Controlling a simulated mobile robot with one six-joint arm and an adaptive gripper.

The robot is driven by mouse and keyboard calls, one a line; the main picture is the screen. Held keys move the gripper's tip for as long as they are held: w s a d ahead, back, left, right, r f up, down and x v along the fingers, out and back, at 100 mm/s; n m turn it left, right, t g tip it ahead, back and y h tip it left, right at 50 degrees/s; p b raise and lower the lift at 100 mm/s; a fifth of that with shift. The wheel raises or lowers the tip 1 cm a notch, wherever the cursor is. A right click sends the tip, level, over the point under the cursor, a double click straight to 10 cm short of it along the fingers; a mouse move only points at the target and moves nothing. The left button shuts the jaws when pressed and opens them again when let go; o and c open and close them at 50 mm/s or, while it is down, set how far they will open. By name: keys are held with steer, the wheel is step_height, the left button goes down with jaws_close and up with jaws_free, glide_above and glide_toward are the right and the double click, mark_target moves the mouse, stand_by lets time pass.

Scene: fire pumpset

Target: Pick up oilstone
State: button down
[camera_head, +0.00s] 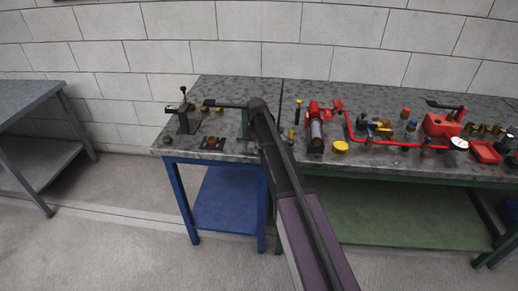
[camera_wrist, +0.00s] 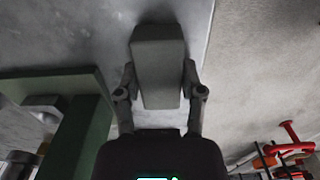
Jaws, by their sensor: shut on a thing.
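The oilstone, a plain grey rectangular block (camera_wrist: 158,60), shows in the upper middle of the wrist view. My gripper (camera_wrist: 159,74) has one finger on each long side of the block and is shut on it. The block's far end points away from my palm, and its near end lies between the fingers. In the head view my arm reaches over the left part of the workbench, and I cannot make out the oilstone there.
In the head view, a black stand (camera_head: 184,118) is on the workbench's left end. A red-and-grey cylinder unit (camera_head: 316,128), a yellow round piece (camera_head: 340,147) and red pipework (camera_head: 385,143) lie right of my arm. In the wrist view, a green post (camera_wrist: 75,140) is close on the left.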

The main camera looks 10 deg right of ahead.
steer(key=shift+r, duration=0.1)
stand_by(0.3)
step_height(320, 180, up, 4)
steer(key=p, duration=0.3)
steer(key=shift+f+p, duration=0.25)
steer(key=shift+p, duration=0.1)
steer(key=s+a, duration=0.2)
steer(key=s, duration=0.5)
steer(key=s+a+r+p, duration=0.1)
steer(key=s, duration=0.7)
steer(key=shift+s+a, duration=0.3)
steer(key=shift+a, duration=0.05)
steer(key=shift+r, duration=0.1)
steer(key=c, duration=0.7)
jaws_free()
steer(key=c, duration=0.5)
